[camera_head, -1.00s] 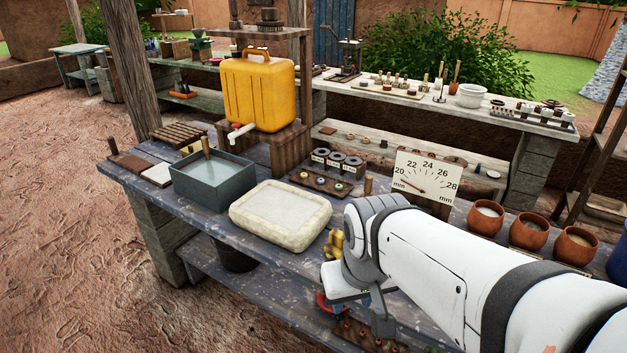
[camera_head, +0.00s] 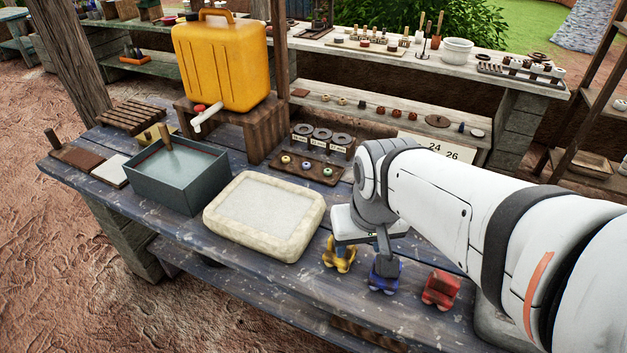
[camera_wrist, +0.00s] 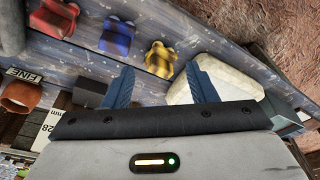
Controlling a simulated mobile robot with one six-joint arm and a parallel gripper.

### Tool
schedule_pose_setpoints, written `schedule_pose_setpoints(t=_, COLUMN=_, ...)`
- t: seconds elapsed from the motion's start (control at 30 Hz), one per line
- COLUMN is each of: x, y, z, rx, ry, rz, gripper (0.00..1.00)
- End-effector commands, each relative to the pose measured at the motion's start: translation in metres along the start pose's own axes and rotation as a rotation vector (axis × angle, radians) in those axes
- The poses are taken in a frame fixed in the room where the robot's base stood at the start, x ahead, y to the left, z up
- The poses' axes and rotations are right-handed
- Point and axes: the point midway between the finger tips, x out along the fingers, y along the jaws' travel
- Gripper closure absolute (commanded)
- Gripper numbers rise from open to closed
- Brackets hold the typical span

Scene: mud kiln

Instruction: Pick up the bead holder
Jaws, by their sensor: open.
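A dark wooden board with several coloured ring-like beads (camera_head: 307,169) lies behind the cream basin; it may be the bead holder, but I cannot tell for sure. Small yellow (camera_head: 339,256), blue (camera_head: 384,276) and red (camera_head: 440,289) pieces stand in a row near the bench's front edge. They also show in the wrist view as the yellow piece (camera_wrist: 160,60), blue piece (camera_wrist: 116,38) and red piece (camera_wrist: 54,18). My gripper (camera_wrist: 160,88) is open, with nothing between its fingers. In the head view it is near the yellow and blue pieces; its fingertips are mostly hidden there.
A cream basin (camera_head: 232,222) and a grey water tub (camera_head: 150,187) stand left of my gripper. A yellow jerrycan (camera_head: 222,65) stands on a wooden stand behind. Clay pots are in the wrist view's left (camera_wrist: 20,95).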

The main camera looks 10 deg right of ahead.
Motion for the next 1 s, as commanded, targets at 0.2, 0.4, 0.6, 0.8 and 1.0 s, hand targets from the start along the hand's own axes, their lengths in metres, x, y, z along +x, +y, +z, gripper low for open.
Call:
schedule_pose_setpoints(t=0.2, x=0.008, y=0.012, z=-0.039, rx=0.138, ry=-0.059, rz=0.002, gripper=0.3)
schedule_pose_setpoints(t=0.4, x=0.035, y=0.01, z=-0.078, rx=0.324, ry=-0.12, rz=0.019, gripper=0.18)
schedule_pose_setpoints(t=0.6, x=0.072, y=0.008, z=-0.105, rx=0.5, ry=-0.172, rz=0.046, gripper=0.18)
schedule_pose_setpoints(t=0.8, x=0.102, y=0.007, z=-0.117, rx=0.622, ry=-0.205, rz=0.069, gripper=0.18)
schedule_pose_setpoints(t=1.0, x=0.119, y=0.007, z=-0.119, rx=0.67, ry=-0.216, rz=0.079, gripper=0.18)
